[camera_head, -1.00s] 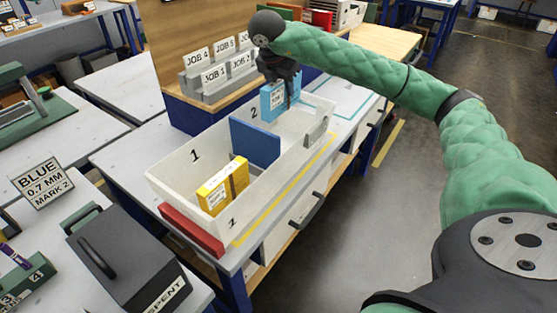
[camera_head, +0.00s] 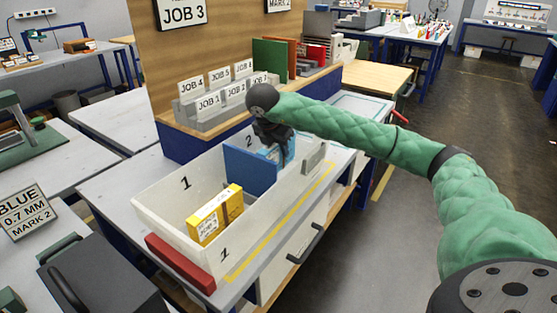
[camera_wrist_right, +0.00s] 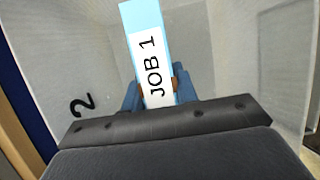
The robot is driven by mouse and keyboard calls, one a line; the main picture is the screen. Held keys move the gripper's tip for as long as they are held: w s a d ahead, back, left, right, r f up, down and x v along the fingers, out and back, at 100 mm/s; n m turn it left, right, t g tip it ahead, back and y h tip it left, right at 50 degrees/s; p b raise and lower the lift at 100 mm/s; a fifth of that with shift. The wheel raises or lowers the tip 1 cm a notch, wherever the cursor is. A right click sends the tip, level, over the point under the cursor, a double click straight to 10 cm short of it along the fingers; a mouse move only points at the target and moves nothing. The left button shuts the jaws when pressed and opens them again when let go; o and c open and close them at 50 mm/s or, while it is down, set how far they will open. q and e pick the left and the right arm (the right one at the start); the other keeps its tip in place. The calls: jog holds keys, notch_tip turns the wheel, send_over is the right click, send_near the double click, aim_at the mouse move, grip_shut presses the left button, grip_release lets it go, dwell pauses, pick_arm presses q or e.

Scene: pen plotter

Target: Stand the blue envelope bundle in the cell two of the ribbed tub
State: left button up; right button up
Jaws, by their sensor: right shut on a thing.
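The white tub (camera_head: 255,225) stands on the bench, with "1" and "2" marked on its back wall. A blue divider (camera_head: 248,172) parts cell one from cell two. The light blue envelope bundle (camera_head: 287,150) is upright inside cell two, its lower part hidden by the divider and tub wall. My right gripper (camera_head: 276,143) reaches down over cell two and is shut on the bundle. In the right wrist view the bundle (camera_wrist_right: 153,60) shows a white "JOB 1" label between the fingers (camera_wrist_right: 157,93). Whether its bottom touches the floor cannot be seen. My left gripper is not in view.
A yellow bundle (camera_head: 214,214) stands in cell one. A red block (camera_head: 180,262) lies at the tub's near left end, and a grey piece (camera_head: 314,156) sits on its front wall. A grey rack with JOB cards (camera_head: 210,104) stands behind.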

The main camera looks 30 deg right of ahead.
aim_at(278, 158)
jog(key=shift+f, duration=2)
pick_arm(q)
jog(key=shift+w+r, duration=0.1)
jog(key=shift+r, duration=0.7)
pick_arm(e)
jog(key=shift+f, duration=0.1)
jog(key=o, duration=1.1)
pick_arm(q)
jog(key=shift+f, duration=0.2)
